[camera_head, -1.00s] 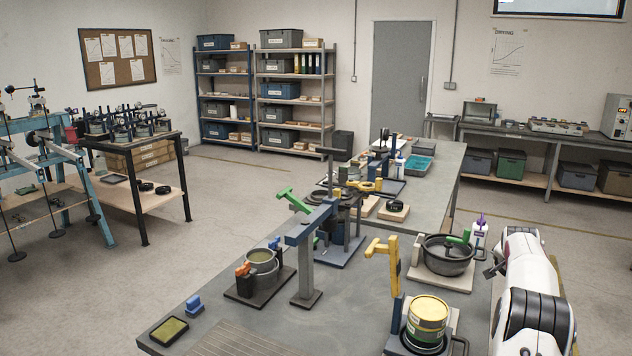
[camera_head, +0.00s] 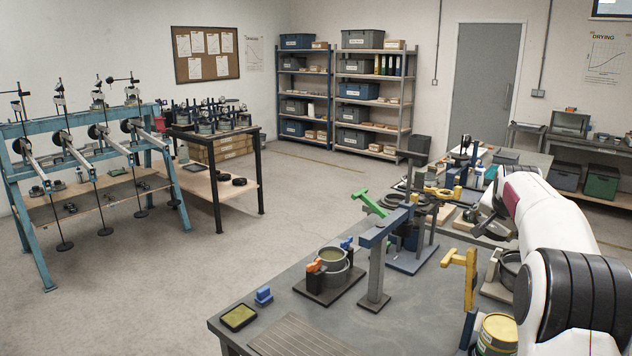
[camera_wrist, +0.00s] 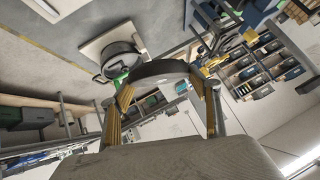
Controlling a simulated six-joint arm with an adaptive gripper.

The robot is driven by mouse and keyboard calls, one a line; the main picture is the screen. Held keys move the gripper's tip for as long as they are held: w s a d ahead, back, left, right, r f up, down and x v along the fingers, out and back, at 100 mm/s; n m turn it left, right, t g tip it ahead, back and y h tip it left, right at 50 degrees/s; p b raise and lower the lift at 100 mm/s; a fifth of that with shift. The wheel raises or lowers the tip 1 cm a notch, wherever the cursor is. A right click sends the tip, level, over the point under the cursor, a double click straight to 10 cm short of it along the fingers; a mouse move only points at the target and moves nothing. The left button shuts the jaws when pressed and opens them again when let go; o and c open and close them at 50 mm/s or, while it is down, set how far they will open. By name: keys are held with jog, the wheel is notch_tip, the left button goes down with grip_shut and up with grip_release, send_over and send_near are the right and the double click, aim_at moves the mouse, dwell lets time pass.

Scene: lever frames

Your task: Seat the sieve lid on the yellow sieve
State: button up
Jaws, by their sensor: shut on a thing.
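The yellow sieve (camera_head: 497,335) stands at the bottom right of the head view, partly cut off by my arm. A yellow-topped post (camera_head: 466,272) stands beside it. My gripper (camera_head: 490,222) is above the bench, behind the dark pan, and small in the head view. In the wrist view my gripper (camera_wrist: 165,100) has its two fingers shut on a dark round disc (camera_wrist: 158,72), which looks like the sieve lid. The disc is held clear of the bench, apart from the sieve. The sieve does not show clearly in the wrist view.
A dark pan (camera_head: 508,268) stands on a pale board, partly behind my arm; it also shows in the wrist view (camera_wrist: 118,60).

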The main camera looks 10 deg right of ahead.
jog(key=s+a+r+n+t+y, duration=0.1)
jog(key=a, duration=0.9)
jog(key=s+a+r+n+y, duration=0.1)
jog(key=a+r+n, duration=0.1)
jog(key=a, duration=0.7)
jog(key=s+a+f+n+y, duration=0.1)
jog(key=s+a+f, duration=0.4)
jog(key=a+f, duration=0.3)
jog(key=s+a+f+n+y, duration=0.1)
jog(key=s+a+f, duration=0.4)
jog(key=a+f, duration=0.4)
jog(key=shift+n+y, duration=0.3)
jog(key=shift+s+a+r, duration=0.1)
jog(key=shift+s+a, duration=0.4)
jog(key=shift+a, duration=0.2)
jog(key=shift+s+a, duration=0.15)
jog(key=shift+s, duration=0.1)
